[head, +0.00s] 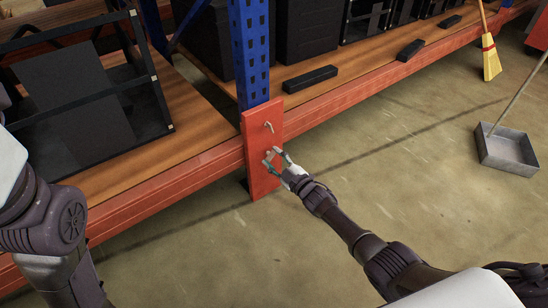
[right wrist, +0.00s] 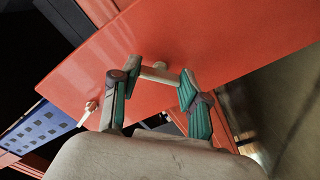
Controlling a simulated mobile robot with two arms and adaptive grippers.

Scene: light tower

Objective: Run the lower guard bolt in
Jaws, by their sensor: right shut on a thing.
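The orange-red guard plate (head: 258,180) stands upright at the foot of the blue rack post. The upper guard bolt (head: 268,126), a small pale bolt with a bent head, sticks out near its top; it also shows in the right wrist view (right wrist: 90,107). My right gripper (head: 273,156) is at the plate below that bolt. In the right wrist view its fingertips (right wrist: 158,73) are shut on the pale lower guard bolt (right wrist: 158,72), against the plate's face. The fingers hide part of the bolt, and I cannot tell how deep it sits. My left gripper is out of view.
The blue post (head: 250,55) rises behind the plate. An orange beam (head: 350,98) with a wooden shelf and black boxes runs to both sides. A broom (head: 490,55) and a metal dustpan (head: 508,148) are at right. The floor before the plate is clear.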

